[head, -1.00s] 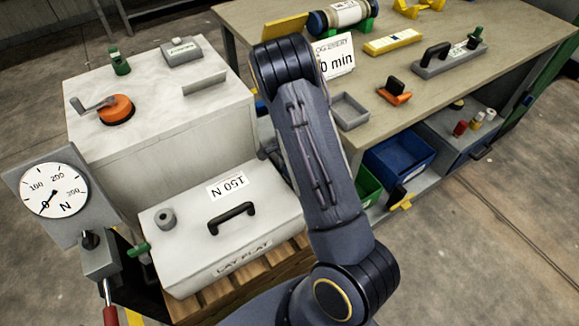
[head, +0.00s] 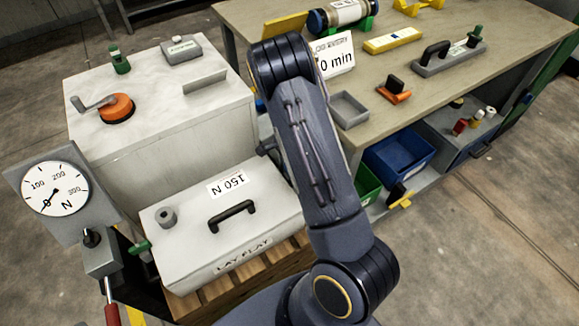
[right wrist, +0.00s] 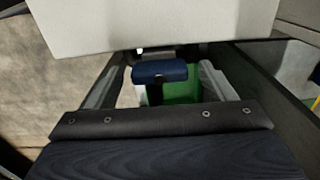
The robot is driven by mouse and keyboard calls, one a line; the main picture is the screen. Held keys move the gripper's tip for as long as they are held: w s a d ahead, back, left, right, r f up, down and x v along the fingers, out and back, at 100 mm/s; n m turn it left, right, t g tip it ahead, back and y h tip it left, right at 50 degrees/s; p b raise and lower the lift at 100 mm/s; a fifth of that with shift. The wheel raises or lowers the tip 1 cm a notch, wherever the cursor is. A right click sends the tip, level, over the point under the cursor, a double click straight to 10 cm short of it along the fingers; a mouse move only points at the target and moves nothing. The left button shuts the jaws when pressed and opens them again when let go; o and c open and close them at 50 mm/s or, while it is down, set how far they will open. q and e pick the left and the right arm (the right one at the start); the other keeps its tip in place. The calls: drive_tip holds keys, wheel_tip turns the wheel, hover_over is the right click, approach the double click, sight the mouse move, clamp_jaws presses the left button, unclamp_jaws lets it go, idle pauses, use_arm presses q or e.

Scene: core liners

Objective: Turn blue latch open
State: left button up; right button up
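A dark blue block that looks like the latch (right wrist: 160,72) shows in the right wrist view, on a dark stem. My right gripper (right wrist: 165,78) has its two grey fingers apart, one on each side of the blue block. I see a gap on both sides, so it does not look gripped. A pale panel above covers part of the view. In the head view my right arm crosses the middle and hides its gripper and the latch. My left gripper is in neither current view.
A white lay-flat box (head: 258,226) with a black handle sits on a pallet left of my arm. A white cabinet (head: 160,140) stands behind it. The workbench (head: 450,75) is at right, with a blue bin (head: 398,160) and green bin (head: 366,186) below. A force gauge (head: 55,190) stands at left.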

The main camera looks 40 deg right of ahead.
drive_tip(key=shift+r+p, duration=0.7)
drive_tip(key=shift+r, duration=3.2)
drive_tip(key=shift+r, duration=0.1)
drive_tip(key=s+a+r+n+t+y+p, duration=0.1)
drive_tip(key=s+a+r+n+p, duration=0.2)
drive_tip(key=r, duration=0.4)
drive_tip(key=s+a+r+n+t+y, duration=0.1)
drive_tip(key=s+a+r+n+y, duration=0.2)
drive_tip(key=r, duration=0.4)
drive_tip(key=s+a+r+n+t+p, duration=0.1)
drive_tip(key=s+a+r+n+p, duration=0.15)
drive_tip(key=a+r, duration=0.35)
drive_tip(key=s+a+r+n+t+p, duration=0.2)
drive_tip(key=s+a+r+n, duration=0.3)
drive_tip(key=s+r+n, duration=0.4)
drive_tip(key=s+r+p, duration=0.1)
drive_tip(key=s, duration=0.2)
drive_tip(key=shift+s+t, duration=0.25)
drive_tip(key=shift+t, duration=0.05)
drive_tip(key=shift+c, duration=0.5)
